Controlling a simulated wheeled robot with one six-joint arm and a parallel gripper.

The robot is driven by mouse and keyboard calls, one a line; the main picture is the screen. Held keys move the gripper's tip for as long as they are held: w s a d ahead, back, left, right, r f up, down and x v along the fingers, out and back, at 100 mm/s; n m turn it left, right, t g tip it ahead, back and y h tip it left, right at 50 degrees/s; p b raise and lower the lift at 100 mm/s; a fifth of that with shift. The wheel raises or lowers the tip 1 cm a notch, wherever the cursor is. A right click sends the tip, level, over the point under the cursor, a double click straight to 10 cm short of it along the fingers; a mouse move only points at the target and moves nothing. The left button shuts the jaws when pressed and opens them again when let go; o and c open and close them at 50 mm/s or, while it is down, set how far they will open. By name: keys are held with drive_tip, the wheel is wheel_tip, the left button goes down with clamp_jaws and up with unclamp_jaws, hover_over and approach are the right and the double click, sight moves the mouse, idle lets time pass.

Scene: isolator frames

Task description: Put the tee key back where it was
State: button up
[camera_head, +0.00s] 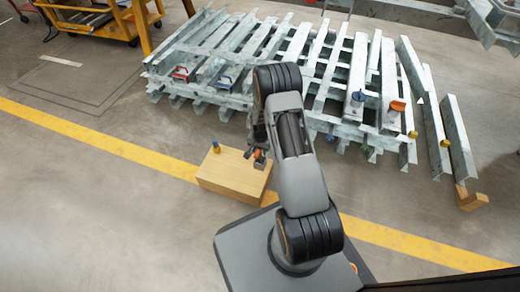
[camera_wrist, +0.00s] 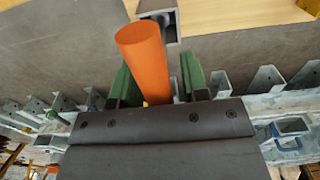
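My gripper (camera_head: 260,158) is by the upper right part of a wooden box, with a bit of orange at its fingers. In the wrist view, an orange cylinder, which looks like the tee key's handle (camera_wrist: 146,60), stands between my gripper's two green fingers (camera_wrist: 160,80), one end towards the camera. The rest of the key is hidden.
Stacked galvanised frames (camera_head: 300,60) with coloured fittings lie behind. Clear floor is at left.

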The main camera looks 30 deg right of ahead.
drive_tip(key=shift+o, duration=0.4)
wheel_tip(320, 180, up, 12)
drive_tip(key=p, duration=0.5)
drive_tip(key=shift+p, duration=0.3)
wheel_tip(320, 180, up, 11)
drive_tip(key=s+a+n, duration=0.1)
drive_tip(key=a+n, duration=0.1)
drive_tip(key=a, duration=0.1)
drive_tip(key=s+a+r+n+t, duration=0.1)
drive_tip(key=s+a+r+n, duration=0.2)
drive_tip(key=s+r, duration=0.5)
drive_tip(key=s+a+r+n+t, duration=0.1)
drive_tip(key=s+a+r+n, duration=0.2)
drive_tip(key=s+r, duration=0.5)
drive_tip(key=shift+s+a+r+n+t, duration=0.25)
drive_tip(key=shift+s+a+n+t, duration=0.1)
drive_tip(key=shift+s+n, duration=0.25)
drive_tip(key=w+p+v, duration=0.2)
drive_tip(key=p+v, duration=0.9)
drive_tip(key=w+r+p+v, duration=0.1)
drive_tip(key=w+p+v, duration=0.2)
drive_tip(key=p+v, duration=0.8)
drive_tip(key=w+r+p+v, duration=0.1)
drive_tip(key=w+p+v, duration=0.2)
drive_tip(key=p+v, duration=0.8)
drive_tip(key=shift+s+a+r+t, duration=0.2)
drive_tip(key=shift+r+t, duration=0.25)
